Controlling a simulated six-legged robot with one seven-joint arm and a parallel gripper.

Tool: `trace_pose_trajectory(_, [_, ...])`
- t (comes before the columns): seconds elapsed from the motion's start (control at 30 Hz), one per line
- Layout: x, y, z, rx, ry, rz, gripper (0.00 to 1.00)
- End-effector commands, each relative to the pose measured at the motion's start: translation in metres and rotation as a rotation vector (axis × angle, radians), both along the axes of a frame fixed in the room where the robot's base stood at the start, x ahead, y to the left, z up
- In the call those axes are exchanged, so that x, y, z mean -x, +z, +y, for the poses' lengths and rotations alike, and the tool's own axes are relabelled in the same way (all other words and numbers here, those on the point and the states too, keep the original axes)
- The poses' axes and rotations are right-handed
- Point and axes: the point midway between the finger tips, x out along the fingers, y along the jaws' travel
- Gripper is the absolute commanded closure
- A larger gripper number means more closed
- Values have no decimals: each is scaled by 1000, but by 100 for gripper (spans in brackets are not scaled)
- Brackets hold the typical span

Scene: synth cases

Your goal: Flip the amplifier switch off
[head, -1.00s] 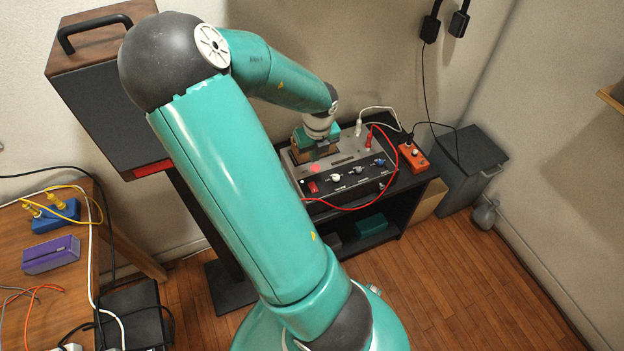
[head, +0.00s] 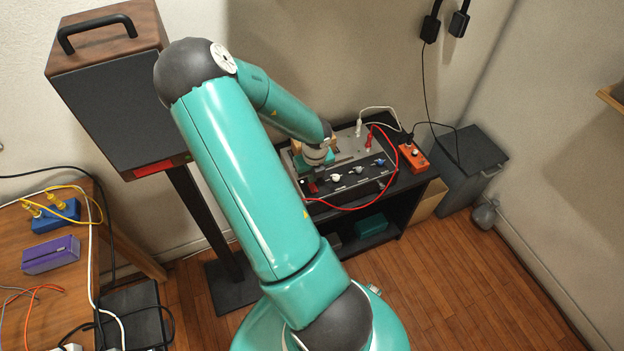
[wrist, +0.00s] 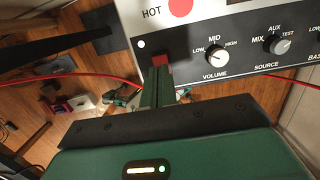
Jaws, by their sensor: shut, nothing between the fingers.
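The amplifier (head: 345,153) is a grey-topped box with a black front panel, on a black shelf unit. In the wrist view its panel (wrist: 240,45) carries a volume knob (wrist: 216,54) and a source knob (wrist: 278,45), with the word HOT and a red dot on the top. A small red switch (wrist: 163,60) sits at the panel's left, partly hidden behind my fingertips. My gripper (wrist: 157,68) is shut and empty, its tips in front of or against the switch; contact cannot be told. In the head view my gripper (head: 317,166) is at the amplifier's front left.
A red cable (head: 350,207) loops in front of the amplifier, and a white cable (head: 375,108) rises behind. An orange box (head: 413,157) sits to its right. A tall speaker (head: 118,110) stands left of my arm. The wooden floor (head: 470,280) at right is clear.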

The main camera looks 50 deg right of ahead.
Motion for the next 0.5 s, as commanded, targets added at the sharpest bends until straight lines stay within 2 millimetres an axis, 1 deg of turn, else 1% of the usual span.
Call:
trace_pose_trajectory(0.03, [0, -9, 0, -2, -2, 2, 100])
trace_pose_trajectory(0.2, [-2, -22, -1, -1, 0, 1, 100])
trace_pose_trajectory(0.5, [-3, -25, -1, 0, 1, -1, 100])
